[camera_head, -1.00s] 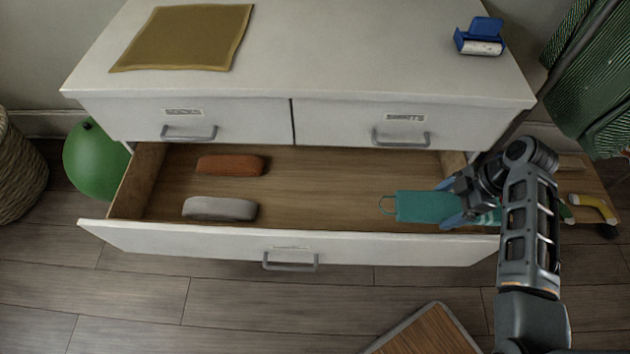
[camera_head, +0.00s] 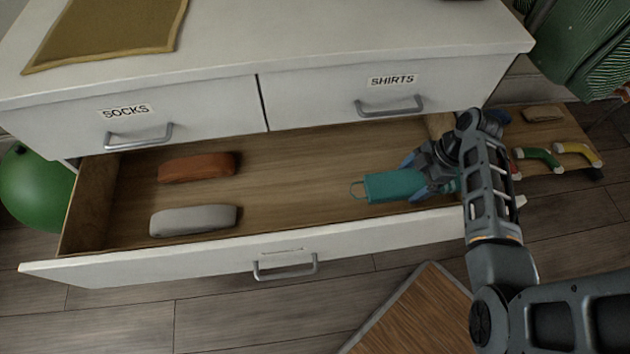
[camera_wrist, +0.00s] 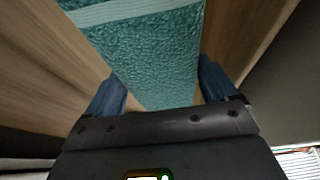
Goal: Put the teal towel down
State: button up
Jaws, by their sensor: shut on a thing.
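The teal towel (camera_head: 388,187) is a folded, flat piece with a hanging loop at its left end. It is inside the open bottom drawer (camera_head: 290,150), near the right side. My gripper (camera_head: 414,178) is shut on the towel's right part, with one blue finger on each side of it. In the wrist view the towel's rough teal cloth (camera_wrist: 155,55) with a pale stripe shows between the fingers. I cannot tell whether the towel touches the drawer floor. Its right end is partly hidden by my gripper.
A rust-brown rolled item (camera_head: 198,167) and a grey one (camera_head: 193,220) lie at the drawer's left; its middle is clear. The closed SOCKS (camera_head: 190,110) and SHIRTS (camera_head: 350,85) drawers are above. A mustard cloth (camera_head: 110,30) lies on top. A green ball (camera_head: 35,190) is at left.

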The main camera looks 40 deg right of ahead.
jog(key=b, duration=0.2)
send_over(355, 193)
jog(key=s+d, duration=0.1)
notch_tip(355, 193, down, 7)
jog(key=shift+d+r, duration=0.1)
jog(key=shift+f+b, duration=0.6)
jog(key=shift+f, duration=1.5)
jog(key=shift+f, duration=0.15)
jog(key=o, duration=0.9)
jog(key=shift+o, duration=0.2)
